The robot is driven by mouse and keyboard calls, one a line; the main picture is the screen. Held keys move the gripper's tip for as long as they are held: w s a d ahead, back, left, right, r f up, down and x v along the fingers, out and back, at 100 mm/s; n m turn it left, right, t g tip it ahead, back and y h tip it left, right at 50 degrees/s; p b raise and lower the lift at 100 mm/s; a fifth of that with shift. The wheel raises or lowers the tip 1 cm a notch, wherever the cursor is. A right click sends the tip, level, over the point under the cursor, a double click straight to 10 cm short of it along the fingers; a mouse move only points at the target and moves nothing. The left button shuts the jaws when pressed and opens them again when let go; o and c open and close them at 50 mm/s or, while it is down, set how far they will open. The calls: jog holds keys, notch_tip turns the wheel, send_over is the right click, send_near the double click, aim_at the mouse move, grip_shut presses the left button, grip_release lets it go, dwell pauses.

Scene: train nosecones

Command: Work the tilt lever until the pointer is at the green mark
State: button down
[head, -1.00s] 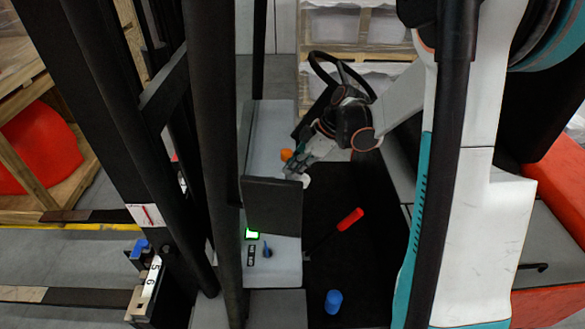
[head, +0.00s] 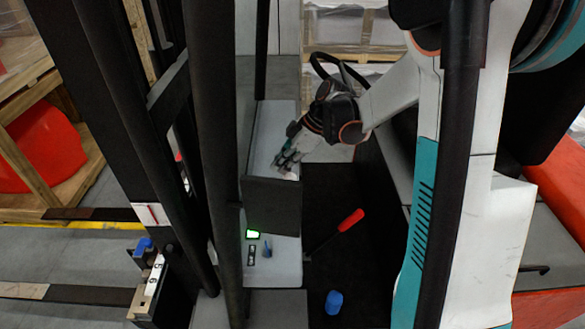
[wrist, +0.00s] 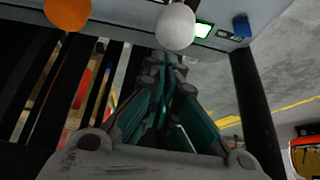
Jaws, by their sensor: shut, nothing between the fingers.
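Two round lever knobs show in the wrist view: a white knob (wrist: 175,27) at top centre and an orange knob (wrist: 68,12) at top left. No label tells which is the tilt lever. My gripper (wrist: 165,68) is shut and empty, its tips just below the white knob there; I cannot tell whether they touch. In the head view my gripper (head: 286,161) is over the grey console, hiding the orange knob. A white plate (head: 141,214) with a red line, perhaps the pointer, is on the dark mast at left. No green mark is discernible on it.
A lit green screen (head: 252,234) and a small blue lever (head: 267,248) are on the console. A dark panel (head: 272,205) stands before my gripper. A red-handled lever (head: 350,220) and a blue cylinder (head: 334,302) are lower right. The steering wheel (head: 330,68) is behind my arm.

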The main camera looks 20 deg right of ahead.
jog(key=v, duration=0.9)
jog(key=shift+d, duration=0.45)
jog(key=shift+s, duration=0.15)
dwell(2.4)
